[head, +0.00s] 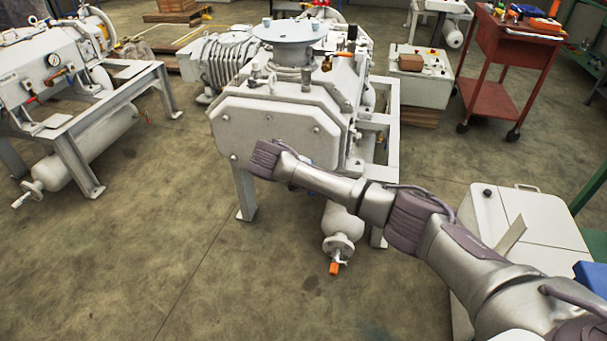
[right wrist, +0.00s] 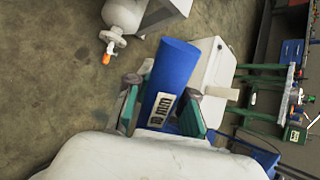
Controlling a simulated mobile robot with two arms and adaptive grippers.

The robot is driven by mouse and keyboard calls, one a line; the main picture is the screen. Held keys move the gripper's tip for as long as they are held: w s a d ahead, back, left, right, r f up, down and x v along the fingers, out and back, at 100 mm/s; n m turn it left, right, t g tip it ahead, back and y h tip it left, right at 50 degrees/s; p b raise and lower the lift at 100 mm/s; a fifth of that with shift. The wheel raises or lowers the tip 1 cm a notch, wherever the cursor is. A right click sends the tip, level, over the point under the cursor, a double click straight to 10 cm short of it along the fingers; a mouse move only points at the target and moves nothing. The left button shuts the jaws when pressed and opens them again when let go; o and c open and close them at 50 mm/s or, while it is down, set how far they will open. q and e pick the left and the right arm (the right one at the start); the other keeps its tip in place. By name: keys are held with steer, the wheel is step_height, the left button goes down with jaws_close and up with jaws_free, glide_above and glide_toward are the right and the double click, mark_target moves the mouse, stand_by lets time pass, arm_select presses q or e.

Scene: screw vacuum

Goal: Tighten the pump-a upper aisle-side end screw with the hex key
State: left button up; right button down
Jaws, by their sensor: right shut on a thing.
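A grey pump (head: 262,125) on a stand is in the middle of the head view, its broad end plate facing me. Small screw heads show on the plate; one screw (head: 317,129) is near its upper right. I cannot tell which is the named screw. My right arm reaches across the plate's lower right, and its gripper is not clearly seen there. The key's tip is out of sight. My left gripper is not in view.
A cylinder with an orange-handled valve (head: 334,268) hangs below the pump. A second pump (head: 55,75) stands at left. A white cabinet (head: 515,225) is at right, and a red trolley (head: 510,45) behind it. Floor at lower left is clear.

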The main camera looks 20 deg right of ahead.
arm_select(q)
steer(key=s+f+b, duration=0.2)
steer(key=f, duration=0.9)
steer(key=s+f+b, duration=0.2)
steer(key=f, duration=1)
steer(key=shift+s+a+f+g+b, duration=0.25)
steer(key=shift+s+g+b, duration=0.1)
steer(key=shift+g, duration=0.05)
arm_select(e)
steer(key=w+n+t, duration=0.1)
steer(key=n+t, duration=0.1)
steer(key=t, duration=0.1)
steer(key=w+a+r+n+t+h, duration=0.1)
steer(key=w+n+t, duration=0.1)
steer(key=t, duration=0.2)
steer(key=w+r+n+t+h, duration=0.1)
steer(key=n+t, duration=0.1)
steer(key=t, duration=0.2)
steer(key=shift+w+a+r, duration=0.1)
steer(key=shift+w+a, duration=0.1)
steer(key=shift+w, duration=0.2)
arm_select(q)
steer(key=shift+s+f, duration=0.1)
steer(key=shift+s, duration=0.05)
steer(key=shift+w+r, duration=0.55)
arm_select(e)
steer(key=x, duration=0.5)
steer(key=shift+w+d+r, duration=0.15)
steer(key=shift+w, duration=0.15)
